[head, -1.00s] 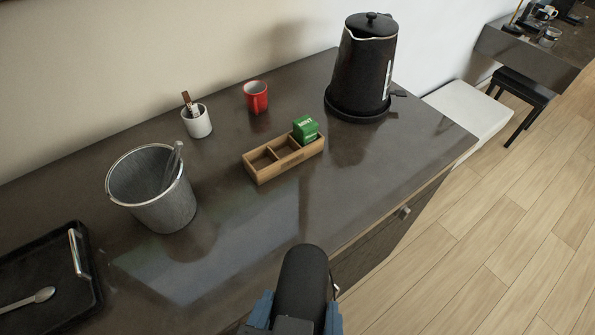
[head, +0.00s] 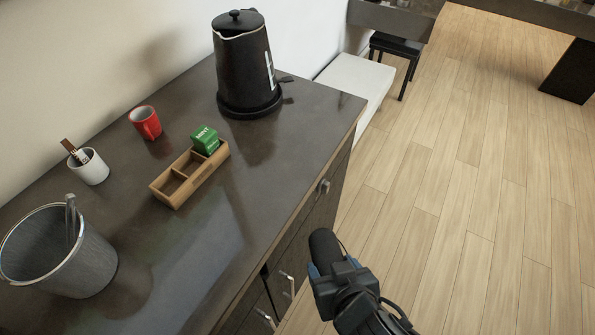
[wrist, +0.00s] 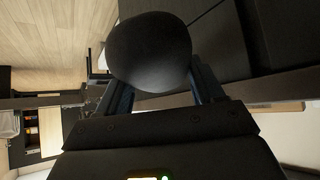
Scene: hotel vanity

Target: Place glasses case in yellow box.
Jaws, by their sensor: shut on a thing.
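My gripper (head: 318,272) is shut on the black glasses case (head: 323,246), a dark rounded object, and holds it in front of the counter, over the floor side. In the wrist view the glasses case (wrist: 150,50) sits between the two fingers of my gripper (wrist: 152,88), and its rounded end faces the camera. No yellow box shows clearly in any view.
A white bench (head: 357,82) stands beyond. The wooden floor (head: 470,200) at right is open.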

